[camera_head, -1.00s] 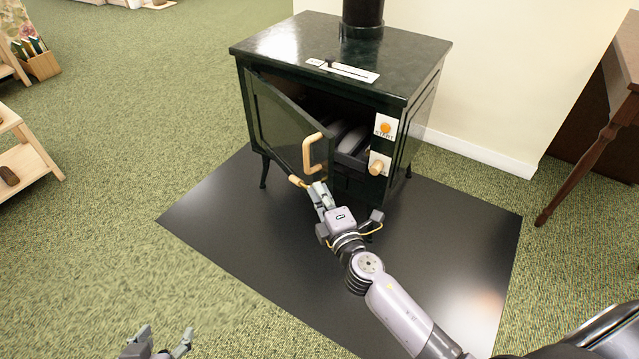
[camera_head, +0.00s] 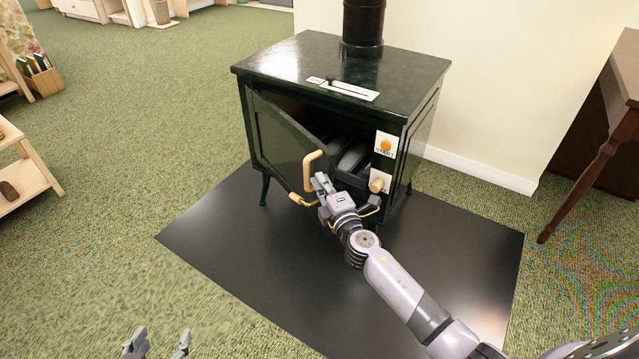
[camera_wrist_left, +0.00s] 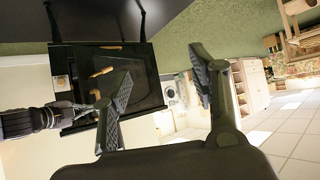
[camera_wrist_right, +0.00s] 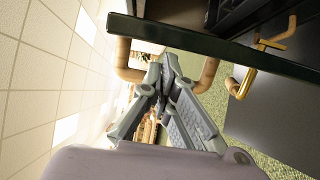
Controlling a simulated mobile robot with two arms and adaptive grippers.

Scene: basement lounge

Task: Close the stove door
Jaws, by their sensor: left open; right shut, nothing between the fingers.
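The stove (camera_head: 300,60) is a dark green box on legs. Its door (camera_head: 282,145), hinged on the left, stands ajar, with a dark gap along its right side. A wooden loop handle (camera_head: 309,172) is on the door, with a brass, wood-tipped lever (camera_head: 299,199) below. My right gripper (camera_head: 322,183) is shut and empty at the loop handle. In the right wrist view its fingertips (camera_wrist_right: 163,75) overlap the handle (camera_wrist_right: 208,76); contact is unclear. My left gripper (camera_head: 161,338) is open and empty, low and away from the stove. The left wrist view shows the stove upside down (camera_wrist_left: 145,75).
The stove stands on a dark floor mat (camera_head: 240,260). A wooden table (camera_head: 610,140) is at the right by the wall. A low shelf (camera_head: 22,180) stands at the left. Green carpet left of the mat is clear. A round knob (camera_head: 377,185) protrudes right of the door.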

